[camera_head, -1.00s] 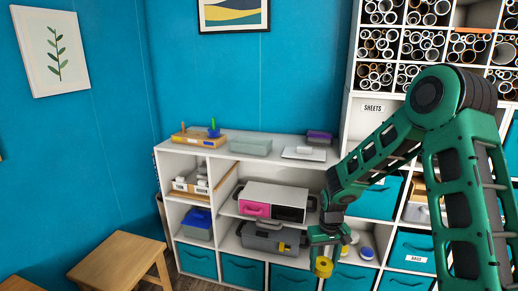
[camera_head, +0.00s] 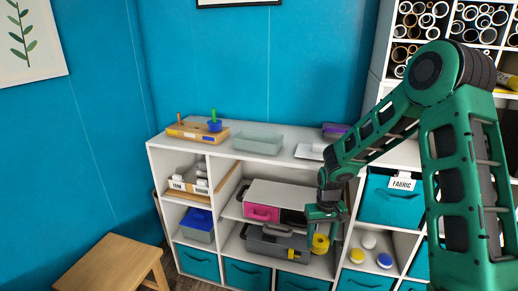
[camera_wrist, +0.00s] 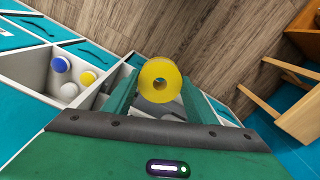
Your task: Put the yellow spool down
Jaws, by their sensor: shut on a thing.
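The yellow spool (camera_head: 320,244) hangs from my gripper (camera_head: 322,226), in front of the white shelf unit (camera_head: 345,212). In the wrist view the yellow spool (camera_wrist: 160,80) sits between my two green fingers (camera_wrist: 160,95), with its round face and centre hole toward the camera. My gripper is shut on it. In the wrist view there is wood floor beyond the spool. The exact gap between spool and shelf is hard to tell.
A grey toolbox (camera_head: 275,244) stands on the shelf left of the spool. A wooden stool (camera_head: 112,262) stands at left.

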